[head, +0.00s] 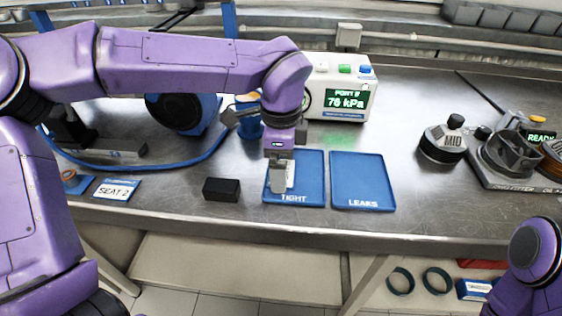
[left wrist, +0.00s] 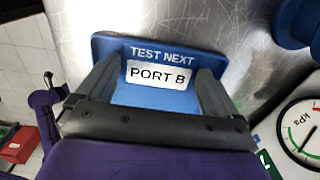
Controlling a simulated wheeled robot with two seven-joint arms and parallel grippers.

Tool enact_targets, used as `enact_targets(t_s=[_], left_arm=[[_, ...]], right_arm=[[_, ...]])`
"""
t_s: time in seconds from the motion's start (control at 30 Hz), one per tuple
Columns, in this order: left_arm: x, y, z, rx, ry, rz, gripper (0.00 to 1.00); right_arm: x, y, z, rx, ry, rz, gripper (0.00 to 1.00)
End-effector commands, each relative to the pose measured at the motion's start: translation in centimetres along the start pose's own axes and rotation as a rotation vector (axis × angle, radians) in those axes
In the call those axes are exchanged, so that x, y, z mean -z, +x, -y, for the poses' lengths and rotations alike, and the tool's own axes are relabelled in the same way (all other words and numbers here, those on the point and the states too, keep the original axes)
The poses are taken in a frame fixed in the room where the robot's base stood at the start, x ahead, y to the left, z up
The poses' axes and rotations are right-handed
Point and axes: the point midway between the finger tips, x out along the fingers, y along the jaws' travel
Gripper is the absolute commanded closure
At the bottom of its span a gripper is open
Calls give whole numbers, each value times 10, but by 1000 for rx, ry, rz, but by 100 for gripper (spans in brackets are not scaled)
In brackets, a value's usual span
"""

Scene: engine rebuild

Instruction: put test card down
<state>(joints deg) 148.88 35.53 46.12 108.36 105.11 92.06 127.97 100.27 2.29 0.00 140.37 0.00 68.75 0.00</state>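The test card (left wrist: 160,75) is blue, with the words TEST NEXT and a white PORT B label, in the left wrist view. My left gripper (left wrist: 158,72) has its two grey fingers on either side of the label and is shut on the card. In the head view my left gripper (head: 281,186) points down over the blue TIGHT tray (head: 312,187). There the finger hides most of the card, and I cannot tell whether the card touches anything below. My right gripper is out of view; only a part of that arm shows at lower right.
A blue LEAKS tray (head: 361,177) lies to the right. A black block (head: 221,189) and a SEAT 2 card (head: 115,189) lie to the left. Behind stands a pressure tester (head: 345,88) reading 76 kPa. A MID part (head: 443,144) is at right. The bench's front edge is close.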

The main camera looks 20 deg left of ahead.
Motion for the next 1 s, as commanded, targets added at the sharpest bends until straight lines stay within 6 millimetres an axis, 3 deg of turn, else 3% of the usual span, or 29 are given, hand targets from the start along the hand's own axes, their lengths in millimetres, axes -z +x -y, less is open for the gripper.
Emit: enact_targets(t_s=[0.47, 0.57, 0.63, 0.8, 1.0], left_arm=[[0, -2, -2, -9, 1, 5, 0], [0, -19, -2, -8, 1, 5, 0], [0, -30, -1, -2, -1, 2, 0], [0, -78, -1, -1, -2, 2, 0], [1, -119, 0, -3, 0, 3, 0]], right_arm=[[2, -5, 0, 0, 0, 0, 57], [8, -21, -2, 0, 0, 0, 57], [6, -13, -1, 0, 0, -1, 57], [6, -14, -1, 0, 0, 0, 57], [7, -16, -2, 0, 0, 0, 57]])
